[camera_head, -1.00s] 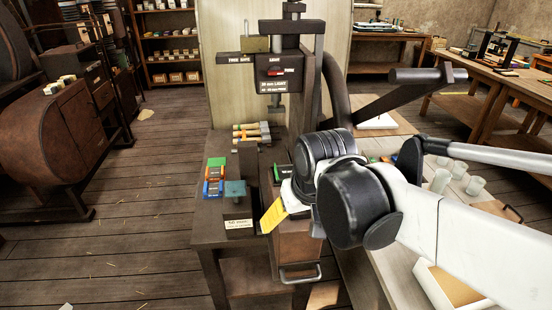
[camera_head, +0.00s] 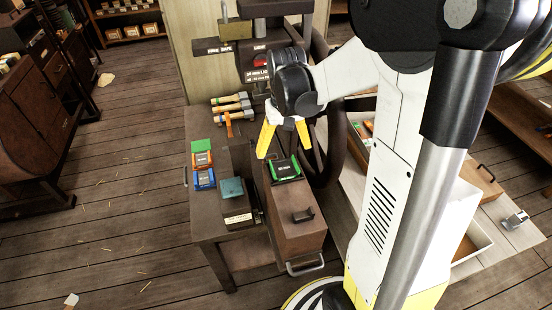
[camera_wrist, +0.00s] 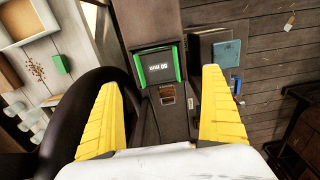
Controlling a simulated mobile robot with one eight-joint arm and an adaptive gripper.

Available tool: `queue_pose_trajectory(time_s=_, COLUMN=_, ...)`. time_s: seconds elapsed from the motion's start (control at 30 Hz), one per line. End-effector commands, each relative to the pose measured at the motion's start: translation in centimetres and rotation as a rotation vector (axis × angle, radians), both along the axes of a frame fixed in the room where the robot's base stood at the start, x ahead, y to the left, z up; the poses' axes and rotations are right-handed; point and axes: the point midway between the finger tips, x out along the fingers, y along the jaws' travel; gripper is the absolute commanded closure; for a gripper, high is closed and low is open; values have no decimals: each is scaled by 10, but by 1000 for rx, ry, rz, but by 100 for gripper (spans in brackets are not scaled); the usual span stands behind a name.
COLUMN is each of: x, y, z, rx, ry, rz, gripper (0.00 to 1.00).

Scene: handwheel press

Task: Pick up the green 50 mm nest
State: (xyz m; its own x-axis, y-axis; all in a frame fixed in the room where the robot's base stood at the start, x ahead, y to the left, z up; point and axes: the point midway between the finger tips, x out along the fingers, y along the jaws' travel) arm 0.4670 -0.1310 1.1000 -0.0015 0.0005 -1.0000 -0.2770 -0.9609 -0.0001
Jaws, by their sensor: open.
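The green nest (camera_head: 284,170), with green sides and a dark labelled middle, sits on the dark press bed near the front. In the wrist view this nest (camera_wrist: 157,67) lies beyond and between my fingertips, its label upside down and small. My gripper (camera_head: 285,151) is open, with yellow fingers pointing down, just behind and above the nest in the head view. In the wrist view my gripper (camera_wrist: 160,77) has nothing between its fingers. I cannot tell the exact height gap.
An orange nest (camera_head: 202,160) and a blue nest (camera_head: 204,179) stand on the left ledge, with a green piece (camera_head: 202,146) behind them. A teal block (camera_head: 232,188) stands nearby. Wooden-handled tools (camera_head: 231,104) lie behind. The dark handwheel (camera_head: 340,150) is close on the right.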

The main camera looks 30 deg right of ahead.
Motion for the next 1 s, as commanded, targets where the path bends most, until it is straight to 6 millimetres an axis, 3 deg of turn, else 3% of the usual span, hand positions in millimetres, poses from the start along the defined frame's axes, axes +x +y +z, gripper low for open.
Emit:
queue_pose_trajectory(time_s=0.1, x=1, y=0, z=-21, rx=0, ry=-1, rz=0, gripper=5)
queue_pose_trajectory(time_s=0.27, x=1, y=-1, z=-32, rx=0, ry=-1, rz=0, gripper=5)
queue_pose_trajectory(time_s=0.53, x=3, y=-4, z=-73, rx=0, ry=-1, rz=1, gripper=5)
queue_pose_trajectory(time_s=0.87, x=3, y=-4, z=-80, rx=-1, ry=-2, rz=1, gripper=5)
queue_pose_trajectory(time_s=1.0, x=3, y=-4, z=-80, rx=-1, ry=-2, rz=1, gripper=44)
